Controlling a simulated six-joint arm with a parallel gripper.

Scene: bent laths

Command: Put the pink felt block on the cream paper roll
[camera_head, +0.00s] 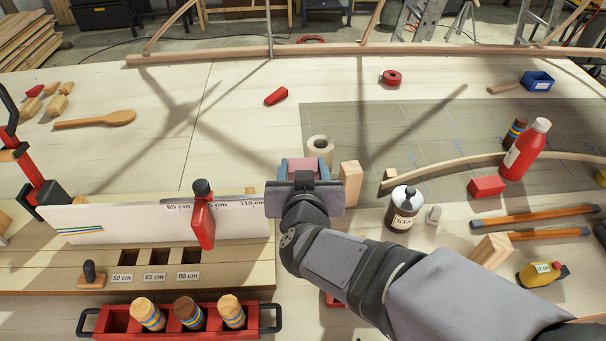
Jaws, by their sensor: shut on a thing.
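My gripper (302,174) is near the middle of the view, with blue-grey fingers shut on the pink felt block (302,166). Only part of the block shows between the fingers; the wrist hides its near side. The cream paper roll (320,146) stands upright just beyond and slightly right of my gripper, with its round hole facing up. The block and the roll look apart, but the block's height above the table is hard to tell.
A wooden block (350,180) stands close on the right of my gripper. A white board (150,224) with a red clamp (202,215) stands left. The table beyond the roll is mostly clear.

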